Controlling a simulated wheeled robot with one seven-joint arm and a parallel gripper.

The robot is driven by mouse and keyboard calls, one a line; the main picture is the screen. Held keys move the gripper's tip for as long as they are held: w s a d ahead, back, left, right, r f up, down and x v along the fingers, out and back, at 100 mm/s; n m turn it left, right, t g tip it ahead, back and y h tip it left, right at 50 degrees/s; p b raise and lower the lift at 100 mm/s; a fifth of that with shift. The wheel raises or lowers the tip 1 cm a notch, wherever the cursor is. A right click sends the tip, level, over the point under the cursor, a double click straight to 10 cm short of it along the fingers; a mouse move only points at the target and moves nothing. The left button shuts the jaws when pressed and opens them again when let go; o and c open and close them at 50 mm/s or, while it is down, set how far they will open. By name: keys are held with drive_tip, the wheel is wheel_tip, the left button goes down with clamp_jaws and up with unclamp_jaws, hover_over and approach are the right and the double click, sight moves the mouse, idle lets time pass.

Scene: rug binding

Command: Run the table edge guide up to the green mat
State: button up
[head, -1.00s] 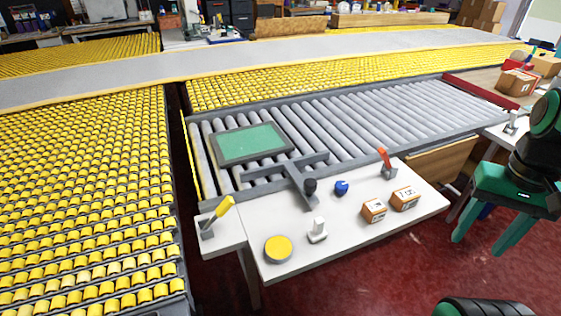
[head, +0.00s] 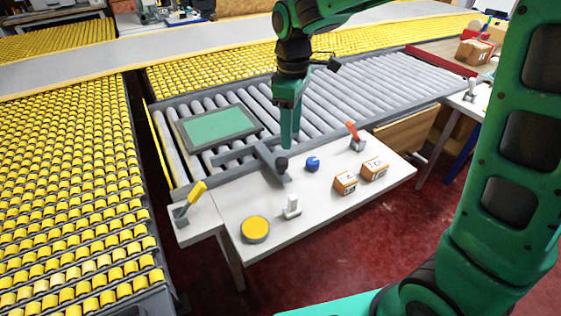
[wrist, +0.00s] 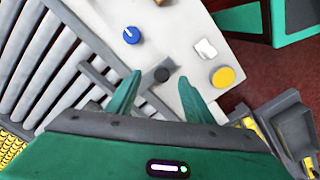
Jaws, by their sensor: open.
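The green mat (head: 218,125) lies in a dark frame on the grey rollers, at the left end of the roller bed. The table edge guide (head: 268,156) is a grey T-shaped bar. Its crossbar lies over the rollers in front of the mat, with a small gap between them. Its stem reaches onto the white table and carries a black knob (head: 282,164). My gripper (head: 287,146) points down just above the knob. In the wrist view, my open gripper (wrist: 162,88) has one finger to each side of the black knob (wrist: 161,74), not closed on it.
The white table (head: 320,205) holds a blue knob (head: 312,163), a yellow round button (head: 255,229), a white switch (head: 291,207), and two small boxes (head: 345,182). A yellow lever (head: 190,202) stands left, a red lever (head: 355,136) right. The rollers right of the guide are clear.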

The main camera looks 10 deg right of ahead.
sight(282, 159)
drive_tip(key=shift+w+a+f+n, duration=0.15)
drive_tip(key=shift+a+n, duration=0.1)
drive_tip(key=shift+a, duration=0.35)
drive_tip(key=shift+w+a+f+n, duration=0.15)
drive_tip(key=shift+a+n, duration=0.1)
drive_tip(key=shift+a, duration=0.3)
wheel_tip(282, 159, down, 11)
drive_tip(key=shift+r, duration=0.2)
clamp_jaws()
drive_tip(key=shift+w+d, duration=0.1)
